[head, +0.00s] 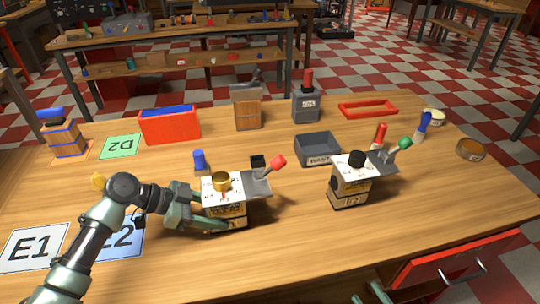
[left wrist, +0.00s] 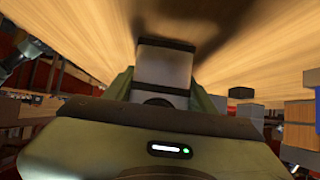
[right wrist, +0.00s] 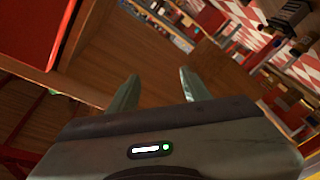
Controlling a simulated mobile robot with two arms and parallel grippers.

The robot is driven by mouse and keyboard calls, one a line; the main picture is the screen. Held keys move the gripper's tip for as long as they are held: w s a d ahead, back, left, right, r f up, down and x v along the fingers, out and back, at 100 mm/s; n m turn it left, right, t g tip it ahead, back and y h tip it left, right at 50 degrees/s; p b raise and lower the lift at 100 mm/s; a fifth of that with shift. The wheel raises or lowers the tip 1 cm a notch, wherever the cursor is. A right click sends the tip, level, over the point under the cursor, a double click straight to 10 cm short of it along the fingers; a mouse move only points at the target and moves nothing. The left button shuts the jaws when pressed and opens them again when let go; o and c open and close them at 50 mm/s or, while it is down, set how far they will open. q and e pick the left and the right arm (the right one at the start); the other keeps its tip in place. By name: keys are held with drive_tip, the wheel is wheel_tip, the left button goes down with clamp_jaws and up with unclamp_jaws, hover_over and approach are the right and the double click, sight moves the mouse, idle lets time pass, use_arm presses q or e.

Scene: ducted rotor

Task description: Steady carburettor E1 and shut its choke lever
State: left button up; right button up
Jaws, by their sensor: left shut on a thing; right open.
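A carburettor with a white top, brass knob and red-tipped lever (head: 234,208) stands on the table, its lever sticking up to the right. My left gripper (head: 212,212) is shut on its body from the left; the held block also shows in the left wrist view (left wrist: 163,65). A second carburettor with a black knob and green-tipped lever (head: 350,184) stands upright to the right. The small labels on both are too blurred to read surely. My right gripper (right wrist: 158,90) is open and empty, low by the table's front; its fingertips barely show in the head view (head: 372,292).
E1 (head: 32,247) and E2 (head: 122,240) cards lie at left. A grey bin (head: 318,150), red box (head: 169,126), blue peg (head: 199,160) and standing screwdrivers are behind. A red drawer front (head: 460,262) is at front right. The table's front middle is clear.

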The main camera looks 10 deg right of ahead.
sight(271, 168)
wheel_tip(271, 168, up, 20)
drive_tip(key=a+f+n+t+y, duration=0.1)
drive_tip(key=a+n+t+y, duration=0.1)
drive_tip(key=n+t+y, duration=0.3)
drive_tip(key=w+a+r+m+g+h, duration=0.1)
drive_tip(key=w+a+r+m+h, duration=0.15)
drive_tip(key=w+m, duration=0.45)
drive_tip(key=w+a+r+m+g+h, duration=0.1)
drive_tip(key=w+a+r+m+h, duration=0.2)
drive_tip(key=w+m, duration=0.45)
drive_tip(key=w+a+r+m+g+y, duration=0.1)
drive_tip(key=a+r+m+g+y, duration=0.35)
drive_tip(key=a+m, duration=0.3)
drive_tip(key=w+a+n, duration=0.1)
drive_tip(key=w+a, duration=0.4)
drive_tip(key=w, duration=0.6)
drive_tip(key=shift+a+r+h, duration=0.3)
drive_tip(key=shift+r, duration=0.05)
drive_tip(key=shift+g, duration=0.25)
clamp_jaws()
